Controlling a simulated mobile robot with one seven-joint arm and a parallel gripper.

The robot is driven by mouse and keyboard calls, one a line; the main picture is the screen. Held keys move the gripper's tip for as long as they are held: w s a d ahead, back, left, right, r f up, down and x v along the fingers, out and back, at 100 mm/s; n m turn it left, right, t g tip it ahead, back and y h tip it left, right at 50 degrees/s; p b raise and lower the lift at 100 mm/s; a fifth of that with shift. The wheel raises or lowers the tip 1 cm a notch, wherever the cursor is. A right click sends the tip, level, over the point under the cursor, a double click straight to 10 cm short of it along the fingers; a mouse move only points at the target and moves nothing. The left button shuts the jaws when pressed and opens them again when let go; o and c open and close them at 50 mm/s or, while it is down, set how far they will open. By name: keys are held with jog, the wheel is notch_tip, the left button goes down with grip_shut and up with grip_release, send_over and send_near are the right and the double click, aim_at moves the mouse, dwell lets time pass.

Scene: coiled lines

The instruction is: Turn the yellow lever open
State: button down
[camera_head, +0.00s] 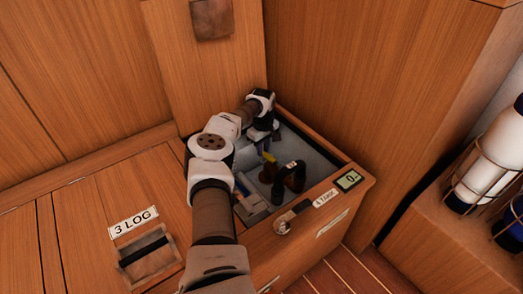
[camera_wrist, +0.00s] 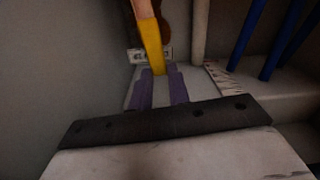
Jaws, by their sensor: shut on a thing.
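The yellow lever (camera_wrist: 152,45) shows at the top centre of the wrist view, with its lower end between the two purple fingertips. My gripper (camera_wrist: 161,80) is shut on that end. In the head view the yellow lever (camera_head: 268,157) is a small patch inside an open wooden locker, just below my gripper (camera_head: 264,143). My gripper reaches down into the locker from its far side. The lever's pivot is not clear in either view.
The locker's wooden rim (camera_head: 318,150) surrounds my gripper. Inside stands a dark looped hose (camera_head: 288,178); blue pipes (camera_wrist: 248,35) run at the right in the wrist view. A small display (camera_head: 349,179) sits on the front rim. A bottle (camera_head: 500,145) stands in a rack at right.

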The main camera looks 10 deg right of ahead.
jog(key=shift+d, duration=0.1)
dwell(0.3)
jog(key=c, duration=1.3)
grip_release()
